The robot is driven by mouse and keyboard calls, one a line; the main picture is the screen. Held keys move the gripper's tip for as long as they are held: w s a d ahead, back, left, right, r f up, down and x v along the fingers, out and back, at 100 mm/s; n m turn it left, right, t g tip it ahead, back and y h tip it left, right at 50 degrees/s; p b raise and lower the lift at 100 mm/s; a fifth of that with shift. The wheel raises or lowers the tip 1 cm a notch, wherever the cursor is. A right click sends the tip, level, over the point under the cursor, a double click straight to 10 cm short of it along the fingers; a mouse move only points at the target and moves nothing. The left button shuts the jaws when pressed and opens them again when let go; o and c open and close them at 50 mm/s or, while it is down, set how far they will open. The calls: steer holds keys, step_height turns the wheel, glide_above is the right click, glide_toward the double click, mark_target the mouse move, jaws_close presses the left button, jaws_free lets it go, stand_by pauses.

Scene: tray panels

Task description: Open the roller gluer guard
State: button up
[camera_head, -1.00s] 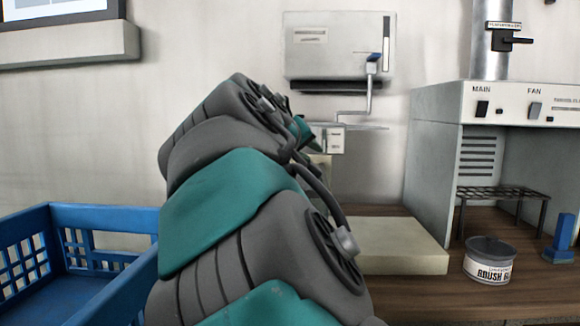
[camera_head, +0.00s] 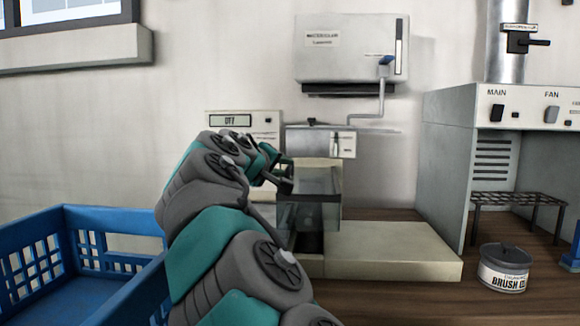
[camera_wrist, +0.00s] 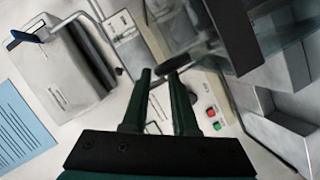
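The roller gluer (camera_head: 390,250) is a cream machine on the bench, with a low flat bed at its right. Its guard (camera_head: 318,186) is a clear, smoky box over the left part and looks lowered. In the wrist view, the guard (camera_wrist: 205,30) fills the top right. My gripper (camera_head: 283,174) is at the guard's upper left side. In the wrist view, its two dark green fingers (camera_wrist: 161,73) stand apart with a gap. A short dark bar (camera_wrist: 172,65), perhaps the guard's handle, lies just past the tips, nearer the right one. Contact cannot be told.
A grey box with a blue-tipped crank (camera_head: 345,60) hangs on the wall behind. A panel with a display (camera_head: 243,122) stands behind my arm. A blue crate (camera_head: 110,215) is at left. A fume hood (camera_head: 450,160) and a brush can (camera_head: 503,268) are at right.

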steer(key=shift+p+x, duration=0.3)
steer(key=shift+x, duration=1.95)
jaws_close()
